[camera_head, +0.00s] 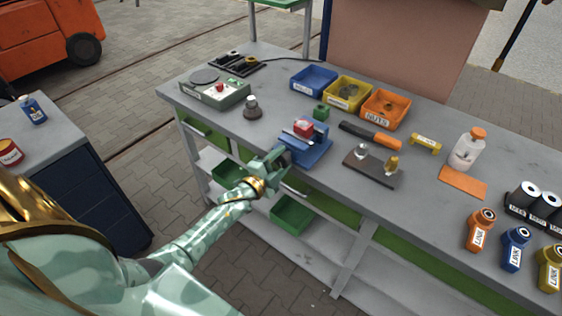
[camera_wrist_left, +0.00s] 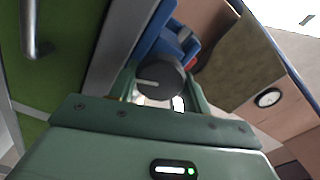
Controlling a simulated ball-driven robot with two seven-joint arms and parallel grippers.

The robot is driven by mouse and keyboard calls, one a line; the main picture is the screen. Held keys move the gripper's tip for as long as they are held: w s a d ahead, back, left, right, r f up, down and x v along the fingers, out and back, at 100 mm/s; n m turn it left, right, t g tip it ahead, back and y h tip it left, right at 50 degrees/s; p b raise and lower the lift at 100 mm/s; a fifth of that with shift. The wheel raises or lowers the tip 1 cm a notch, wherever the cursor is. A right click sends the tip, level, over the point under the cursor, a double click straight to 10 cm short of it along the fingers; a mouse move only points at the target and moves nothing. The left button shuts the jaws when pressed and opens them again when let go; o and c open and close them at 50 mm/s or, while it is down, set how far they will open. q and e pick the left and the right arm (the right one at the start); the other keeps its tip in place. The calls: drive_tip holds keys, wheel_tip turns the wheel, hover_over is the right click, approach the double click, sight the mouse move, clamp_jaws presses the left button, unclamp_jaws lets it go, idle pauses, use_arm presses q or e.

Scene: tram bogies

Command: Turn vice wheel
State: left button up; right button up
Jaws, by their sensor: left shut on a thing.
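A blue vice (camera_head: 309,146) is fixed at the front edge of the grey workbench, with a red block (camera_head: 303,128) at its top. My left gripper (camera_head: 281,157) is at the front side of the vice, where the wheel is. In the left wrist view the dark round vice wheel (camera_wrist_left: 160,78) with a light handle lies between the green fingers of my left gripper (camera_wrist_left: 158,98), which is shut on it. The blue vice body (camera_wrist_left: 176,42) shows behind it. My right gripper is not in view.
Blue, yellow and orange bins (camera_head: 385,108) stand at the back of the bench. An orange-handled tool (camera_head: 371,135) and a dark plate with two knobs (camera_head: 373,171) lie right of the vice. A grey-green box (camera_head: 216,93) stands to the left. Drawers and a shelf are below.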

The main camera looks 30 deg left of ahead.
use_arm(q)
drive_tip(key=shift+f, duration=0.2)
drive_tip(key=o, duration=1)
drive_tip(key=shift+r, duration=0.1)
drive_tip(key=s, duration=0.5)
drive_tip(key=s+a+p, duration=0.1)
drive_tip(key=s, duration=1)
drive_tip(key=shift+s+a, duration=0.15)
drive_tip(key=shift+s, duration=0.05)
